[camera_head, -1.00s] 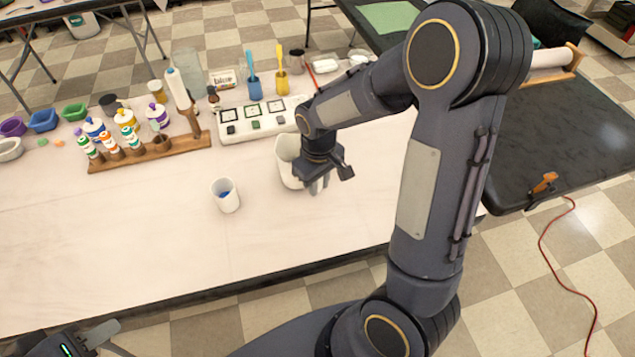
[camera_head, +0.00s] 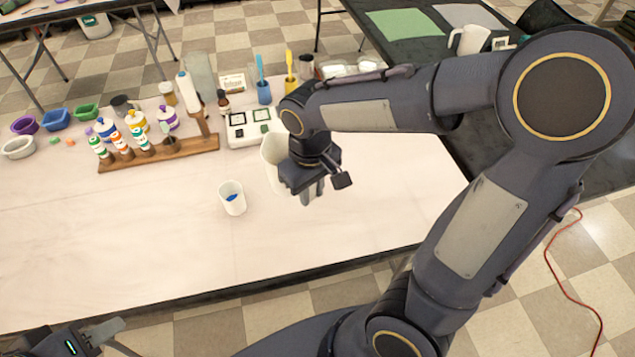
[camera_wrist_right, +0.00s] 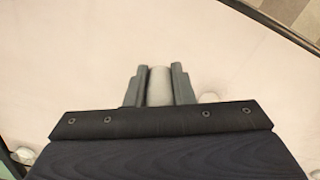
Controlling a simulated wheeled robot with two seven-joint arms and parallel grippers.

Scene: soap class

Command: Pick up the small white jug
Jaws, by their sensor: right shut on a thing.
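The small white jug (camera_head: 272,163) is over the middle of the white table, partly hidden behind my right gripper (camera_head: 312,190). My right gripper points down at the jug's right side and is shut on it. In the right wrist view a pale upright part (camera_wrist_right: 159,86), which appears to belong to the jug, sits between the two fingers of my right gripper (camera_wrist_right: 159,82). I cannot tell whether the jug's base touches the table. My left gripper (camera_head: 112,338) is at the bottom left corner, empty as far as it shows, and partly cut off.
A white cup (camera_head: 232,204) with something blue inside stands left of the jug. A larger white jug (camera_head: 470,40) stands on the dark table. The front of the white table is clear.

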